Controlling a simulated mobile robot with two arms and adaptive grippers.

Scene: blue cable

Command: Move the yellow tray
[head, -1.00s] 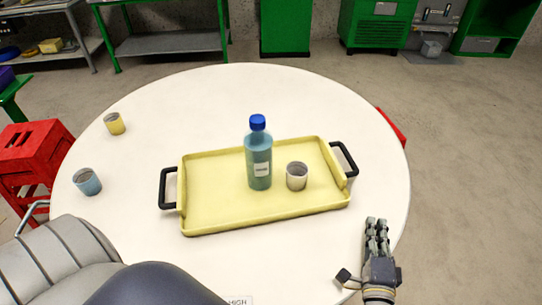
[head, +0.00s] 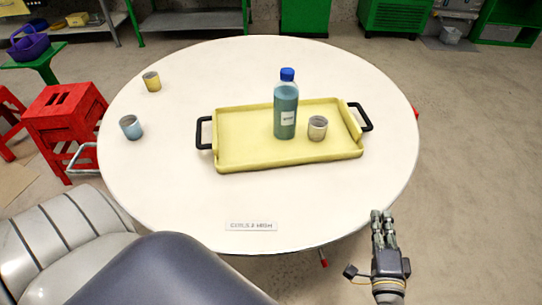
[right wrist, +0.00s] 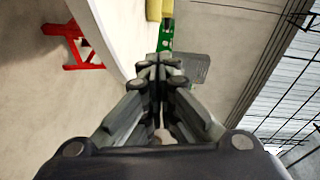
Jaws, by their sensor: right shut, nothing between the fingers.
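The yellow tray (head: 240,155) lies on the round white table (head: 180,195), with a black handle at each short end. A blue-capped bottle of teal liquid (head: 286,108) and a whitish cup (head: 317,128) stand on it. My right gripper (head: 382,214) is shut and empty, low at the right, beyond the table's near right edge and apart from the tray. In the right wrist view its fingers (right wrist: 158,68) meet, and a bit of yellow, likely the tray (right wrist: 154,10), shows at the top. My left gripper is not in view.
A yellow cup (head: 152,82) and a blue cup (head: 131,128) stand on the table's left side. A label (head: 251,226) lies near its front edge. Red stools (head: 66,125) stand at the left. The floor at the right is clear.

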